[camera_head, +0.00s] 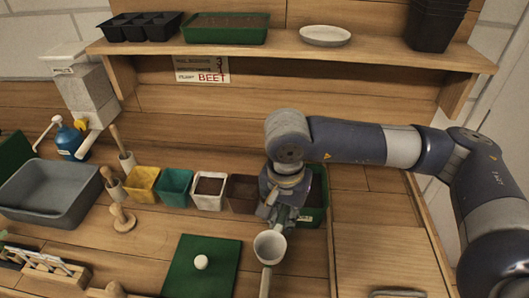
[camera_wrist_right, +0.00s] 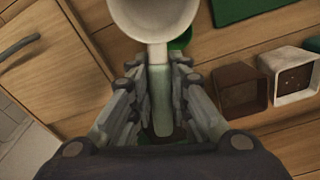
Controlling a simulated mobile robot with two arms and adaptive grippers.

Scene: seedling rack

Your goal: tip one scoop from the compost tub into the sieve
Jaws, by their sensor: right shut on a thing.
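My right gripper (camera_head: 277,222) is shut on the handle of a pale scoop (camera_head: 270,247), above the front of the bench. In the right wrist view the handle lies between the fingers (camera_wrist_right: 160,105), with the round pale bowl (camera_wrist_right: 155,15) beyond the fingertips. The bowl's inside looks pale in the head view; I see no compost in it. A green tub (camera_head: 321,190) with dark contents, likely the compost tub, stands just behind my right gripper and is partly hidden by it. I cannot make out a sieve for certain. My left gripper is not in view.
A row of pots, yellow (camera_head: 142,184), teal (camera_head: 174,187), white (camera_head: 209,191) and brown (camera_head: 242,193), stands left of my gripper. A green mat (camera_head: 192,279) bears a white ball (camera_head: 201,262). A grey basin (camera_head: 75,207) stands far left. The bench right of the tub is clear.

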